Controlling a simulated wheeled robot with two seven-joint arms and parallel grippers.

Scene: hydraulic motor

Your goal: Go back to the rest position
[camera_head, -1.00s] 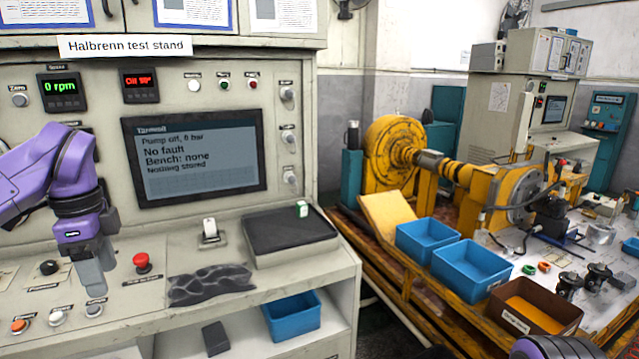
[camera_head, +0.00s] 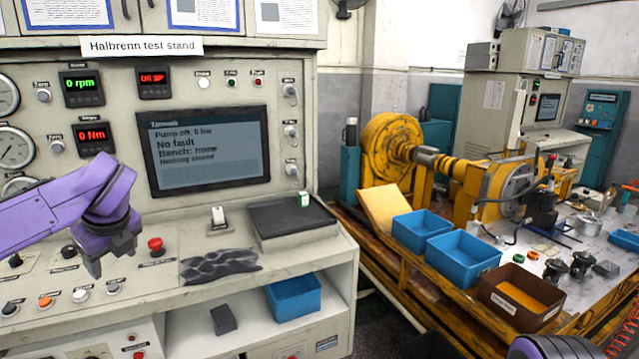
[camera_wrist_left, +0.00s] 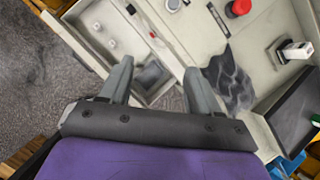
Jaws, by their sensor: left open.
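My left gripper (camera_head: 108,262) is at the end of the purple arm coming in from the left. It hangs above the sloped control desk of the Halbrenn test stand (camera_head: 340,265), left of the red mushroom button (camera_head: 155,245). In the left wrist view the two grey fingers (camera_wrist_left: 158,88) are apart with nothing between them. An open drawer or shelf space shows below and beyond them. At the lower right of the head view, a dark rounded part with a purple patch shows, probably of my right arm; no right gripper fingers are visible.
A dark crumpled cloth (camera_head: 220,265), a white switch (camera_head: 218,217) and a black tray (camera_head: 290,218) are on the desk. Blue bins (camera_head: 415,232) and a brown bin (camera_head: 522,297) stand on the yellow bench at right. A blue bin (camera_head: 293,298) sits on the shelf below.

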